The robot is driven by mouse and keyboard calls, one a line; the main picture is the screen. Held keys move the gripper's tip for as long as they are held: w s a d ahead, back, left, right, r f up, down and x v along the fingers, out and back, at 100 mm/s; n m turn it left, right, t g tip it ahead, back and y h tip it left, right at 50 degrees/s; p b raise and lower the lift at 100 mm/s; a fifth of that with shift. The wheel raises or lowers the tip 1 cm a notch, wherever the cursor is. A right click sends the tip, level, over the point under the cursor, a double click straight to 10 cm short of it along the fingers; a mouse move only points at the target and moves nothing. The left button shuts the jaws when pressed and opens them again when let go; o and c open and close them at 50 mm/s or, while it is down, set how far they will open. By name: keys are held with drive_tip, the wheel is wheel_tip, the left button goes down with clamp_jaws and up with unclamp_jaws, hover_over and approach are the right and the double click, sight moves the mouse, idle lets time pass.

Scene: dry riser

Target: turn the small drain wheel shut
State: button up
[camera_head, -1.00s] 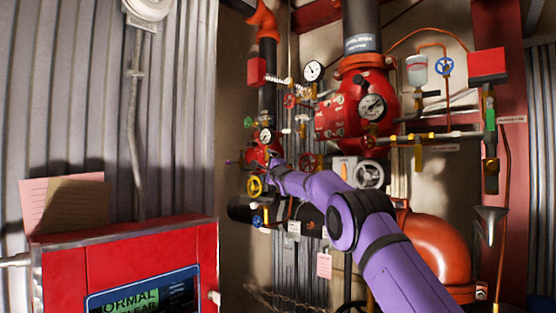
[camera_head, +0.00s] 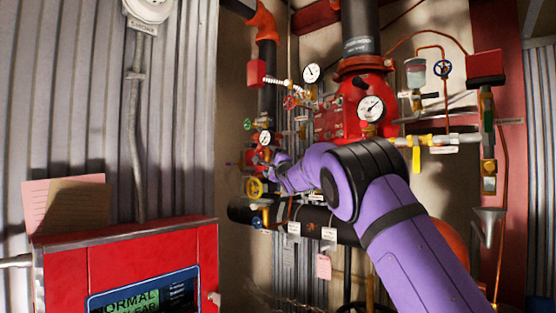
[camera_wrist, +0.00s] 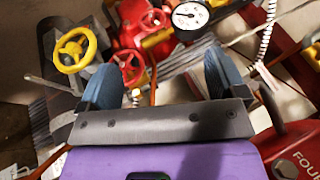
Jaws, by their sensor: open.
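Several small handwheels show, and no readable label tells me which is the drain wheel. A yellow wheel (camera_head: 255,187) sits low on the pipework in the head view; it is also at the upper left of the wrist view (camera_wrist: 75,50), outside my left finger. A red wheel (camera_wrist: 129,66) shows between my fingers, left of their middle, and appears beyond the tips. A blue wheel (camera_head: 258,222) sits below the yellow one in the head view. My gripper (camera_wrist: 163,78) is open, with nothing between its blue-grey pads. In the head view it is small and partly merged with the pipework.
A white gauge (camera_wrist: 190,15) is just beyond the right finger. A white coiled line (camera_wrist: 267,35) and a red body with lettering (camera_wrist: 295,150) lie at the right of the wrist view. A red panel (camera_head: 130,260) stands at the front left.

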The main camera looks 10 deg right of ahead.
drive_tip(key=s, duration=0.7)
drive_tip(key=shift+d+r, duration=0.3)
drive_tip(key=shift+r, duration=0.15)
idle(0.4)
